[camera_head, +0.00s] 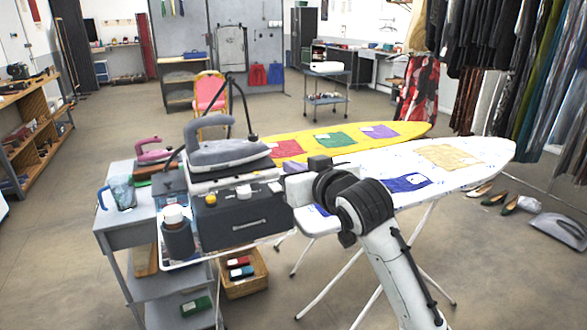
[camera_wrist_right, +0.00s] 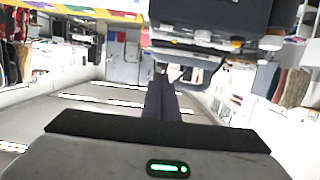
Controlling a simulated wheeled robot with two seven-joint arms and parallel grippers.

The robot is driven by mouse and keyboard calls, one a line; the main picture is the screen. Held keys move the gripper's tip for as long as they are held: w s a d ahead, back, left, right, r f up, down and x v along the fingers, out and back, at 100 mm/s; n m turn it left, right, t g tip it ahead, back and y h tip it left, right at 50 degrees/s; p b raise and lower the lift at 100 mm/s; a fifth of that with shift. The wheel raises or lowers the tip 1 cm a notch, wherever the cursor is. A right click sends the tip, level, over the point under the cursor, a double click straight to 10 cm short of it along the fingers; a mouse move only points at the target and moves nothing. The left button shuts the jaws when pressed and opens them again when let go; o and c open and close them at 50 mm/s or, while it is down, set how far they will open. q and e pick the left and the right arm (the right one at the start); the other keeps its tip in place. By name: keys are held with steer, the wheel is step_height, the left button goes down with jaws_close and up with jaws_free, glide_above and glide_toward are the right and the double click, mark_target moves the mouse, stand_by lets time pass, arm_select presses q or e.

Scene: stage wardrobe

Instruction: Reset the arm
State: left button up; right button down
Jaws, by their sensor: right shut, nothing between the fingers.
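My right arm (camera_head: 395,265) comes in from the lower right of the head view. Its right gripper (camera_head: 300,190) is beside the right side of the grey steam station on the cart. In the right wrist view the right gripper's dark fingers (camera_wrist_right: 163,90) are together with nothing between them. The steam station's dark body shows beyond them (camera_wrist_right: 205,25). My left gripper is not in view.
A grey iron (camera_head: 228,155) rests on the steam station (camera_head: 235,222). The cart (camera_head: 128,238) also holds a bottle (camera_head: 177,235) and a blue jug (camera_head: 122,193). White (camera_head: 470,173) and yellow (camera_head: 405,130) ironing boards stand behind the arm. Open floor (camera_head: 510,270) lies to the right.

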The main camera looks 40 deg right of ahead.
steer(key=s+a+f+n+g+y, duration=0.1)
steer(key=s+a+f, duration=0.2)
steer(key=f, duration=0.6)
steer(key=s+a+f+n+g+y, duration=0.15)
steer(key=a+f, duration=0.25)
steer(key=f, duration=0.6)
steer(key=s+a+f+n+g+y, duration=0.1)
steer(key=s+a+f, duration=0.2)
steer(key=f, duration=0.6)
steer(key=s+a+f+g+y, duration=0.1)
steer(key=s+a+f, duration=0.4)
steer(key=s+f, duration=0.3)
steer(key=s+a+f+n+g+y, duration=0.1)
steer(key=s+a+f+g, duration=0.1)
steer(key=s+a+f, duration=0.3)
steer(key=s+f, duration=0.3)
steer(key=s, duration=0.3)
steer(key=shift+a+f, duration=0.15)
steer(key=shift+s, duration=0.15)
